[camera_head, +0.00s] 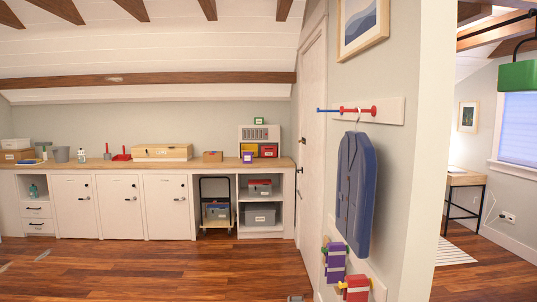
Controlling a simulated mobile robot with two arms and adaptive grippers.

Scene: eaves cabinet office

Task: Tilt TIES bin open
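No label reading TIES is legible from here. A white unit (246,134) stands on the right end of the wooden counter, against the back wall. Its front holds a yellow bin (249,149) and a red bin (269,151) side by side, with a slatted grey panel above. Both bins look upright, but they are too small to tell for certain. I cannot tell which bin, if either, is the TIES bin.
The long counter (110,164) holds boxes, including a long wooden box (162,151). A grey cart (215,208) stands beneath it. At right, a blue jacket (355,193) hangs from a wall peg, above purple and red items. The wood floor (150,268) between is mostly clear.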

